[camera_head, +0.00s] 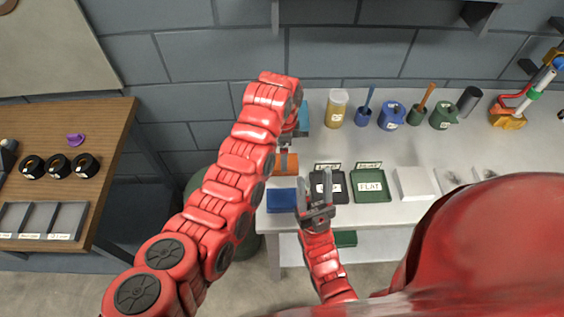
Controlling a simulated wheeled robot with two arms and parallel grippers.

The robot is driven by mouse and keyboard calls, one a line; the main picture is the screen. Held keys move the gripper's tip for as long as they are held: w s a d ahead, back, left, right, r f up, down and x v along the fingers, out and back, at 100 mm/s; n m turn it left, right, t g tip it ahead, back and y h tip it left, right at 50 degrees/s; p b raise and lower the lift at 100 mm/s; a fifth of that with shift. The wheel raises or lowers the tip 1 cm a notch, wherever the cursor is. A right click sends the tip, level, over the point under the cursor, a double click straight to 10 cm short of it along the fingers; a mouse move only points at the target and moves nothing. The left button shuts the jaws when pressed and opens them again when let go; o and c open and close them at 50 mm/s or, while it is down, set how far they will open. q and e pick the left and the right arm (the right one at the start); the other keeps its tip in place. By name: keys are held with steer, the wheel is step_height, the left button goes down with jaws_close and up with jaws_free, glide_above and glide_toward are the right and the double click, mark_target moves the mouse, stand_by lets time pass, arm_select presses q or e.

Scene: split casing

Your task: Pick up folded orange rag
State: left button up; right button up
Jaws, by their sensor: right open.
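The folded orange rag (287,163) lies flat near the left end of the grey table, partly covered by my left arm. My right gripper (315,190) is open and empty, with its fingers pointing away from me. It is in front and to the right of the rag, over the edge of the black tray, apart from the rag. My left arm comes in from the left and bends over near the rag. Its gripper (287,140) shows only in part just behind the rag, and its jaws are not clear.
A blue folded cloth (282,199) lies in front of the rag. A black tray (338,194) and a green tray (370,187) stand to the right. A yellow jar (337,107) and several cups stand behind. A wooden table (108,125) is at left.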

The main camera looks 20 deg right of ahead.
arm_select(q)
steer(key=shift+a+f+p, duration=0.1)
steer(key=shift+f+p, duration=0.15)
steer(key=shift+p, duration=0.15)
step_height(320, 180, down, 3)
steer(key=shift+a+f+p, duration=0.1)
steer(key=shift+f+p, duration=0.05)
steer(key=shift+p, duration=0.75)
steer(key=shift+f, duration=0.7)
steer(key=c, duration=1.1)
steer(key=shift+c, duration=0.2)
